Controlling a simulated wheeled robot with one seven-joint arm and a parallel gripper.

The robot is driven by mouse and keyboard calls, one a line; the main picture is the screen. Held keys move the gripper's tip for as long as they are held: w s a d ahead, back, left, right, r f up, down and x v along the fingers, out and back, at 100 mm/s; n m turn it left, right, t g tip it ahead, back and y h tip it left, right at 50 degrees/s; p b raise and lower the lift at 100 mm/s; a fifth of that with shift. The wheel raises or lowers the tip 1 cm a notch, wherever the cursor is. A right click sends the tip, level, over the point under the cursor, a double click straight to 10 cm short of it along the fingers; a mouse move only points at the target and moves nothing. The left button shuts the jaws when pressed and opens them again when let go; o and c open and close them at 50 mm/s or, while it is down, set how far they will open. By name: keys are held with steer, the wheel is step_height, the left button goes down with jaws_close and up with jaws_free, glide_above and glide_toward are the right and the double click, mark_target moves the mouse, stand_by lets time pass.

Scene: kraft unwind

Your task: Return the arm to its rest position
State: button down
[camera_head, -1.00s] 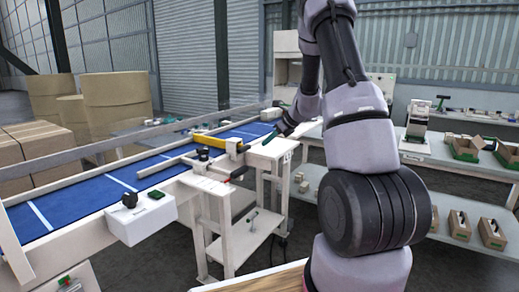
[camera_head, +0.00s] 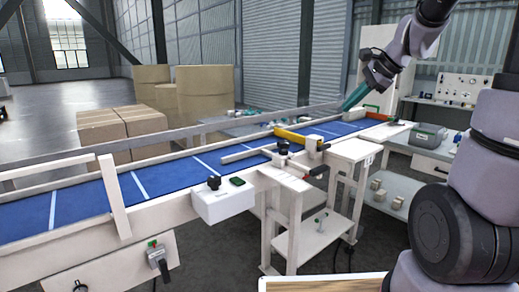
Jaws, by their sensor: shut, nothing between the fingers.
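My gripper (camera_head: 349,105) shows in the head view at the upper right, at the end of my grey and white arm. Its dark teal fingers point down and to the left, and it is shut and empty. In the picture it overlaps the far end of the blue conveyor belt (camera_head: 168,174); it appears to be above the belt. My arm's middle part runs out of the frame at the top right.
A workbench (camera_head: 425,148) stands at the right. Grey floor is open at the far left.

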steer(key=s+r+n+h, duration=0.1)
steer(key=s+r+n, duration=0.1)
steer(key=s+n, duration=0.4)
steer(key=s+a+r+n+t+h, duration=0.1)
steer(key=s+n, duration=0.5)
steer(key=s, duration=0.6)
steer(key=shift+s+a+r+h, duration=0.25)
steer(key=shift+s+r+h, duration=0.1)
steer(key=shift+r+h, duration=0.45)
